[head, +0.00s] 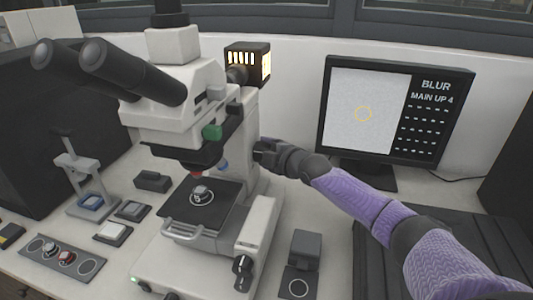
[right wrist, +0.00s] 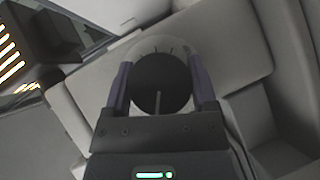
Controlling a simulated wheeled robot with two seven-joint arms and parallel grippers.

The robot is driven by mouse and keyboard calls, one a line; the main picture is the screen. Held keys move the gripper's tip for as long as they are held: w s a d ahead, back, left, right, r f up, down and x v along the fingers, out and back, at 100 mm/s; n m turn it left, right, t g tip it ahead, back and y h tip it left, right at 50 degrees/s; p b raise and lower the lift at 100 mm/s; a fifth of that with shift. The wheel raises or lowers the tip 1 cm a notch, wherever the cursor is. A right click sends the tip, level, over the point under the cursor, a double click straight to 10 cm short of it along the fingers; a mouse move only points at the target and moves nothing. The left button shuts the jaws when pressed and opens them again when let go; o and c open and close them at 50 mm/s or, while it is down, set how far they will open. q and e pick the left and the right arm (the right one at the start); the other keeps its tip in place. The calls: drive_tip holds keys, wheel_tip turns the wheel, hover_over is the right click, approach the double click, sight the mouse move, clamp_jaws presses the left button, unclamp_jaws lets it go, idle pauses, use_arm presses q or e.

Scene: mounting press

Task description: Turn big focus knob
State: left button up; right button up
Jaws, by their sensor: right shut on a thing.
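The white microscope (head: 175,125) stands at the left centre of the head view. My right gripper (head: 264,150) reaches in from the right to the right side of its column. In the right wrist view, the big focus knob (right wrist: 160,88) is a dark disc with a pale pointer line and a pale surround with tick marks. The fingers of my right gripper (right wrist: 160,98) are shut on it, one on each side. The knob is hidden behind the gripper in the head view. My left gripper is not in view.
The monitor (head: 393,110) reads "BLUR" and "MAIN UP 4" beside a yellow circle on a pale field. A black knob (head: 242,270) sits low on the microscope's front right. A grey block (head: 306,246) stands right of the base. A sample (head: 201,193) sits on the dark stage.

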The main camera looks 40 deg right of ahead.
drive_tip(key=shift+f+m+g+b, duration=0.15)
drive_tip(key=shift+m+g+b, duration=0.4)
drive_tip(key=shift+b, duration=0.2)
drive_tip(key=shift+m+g+y+b, duration=0.35)
drive_tip(key=shift+g+y+b, duration=0.1)
drive_tip(key=shift+y, duration=0.15)
drive_tip(key=shift+m+g+y, duration=0.6)
drive_tip(key=shift+m+g, duration=0.2)
drive_tip(key=o, duration=1.2)
drive_tip(key=shift+c, duration=0.2)
drive_tip(key=v, duration=1)
drive_tip(key=shift+p, duration=0.45)
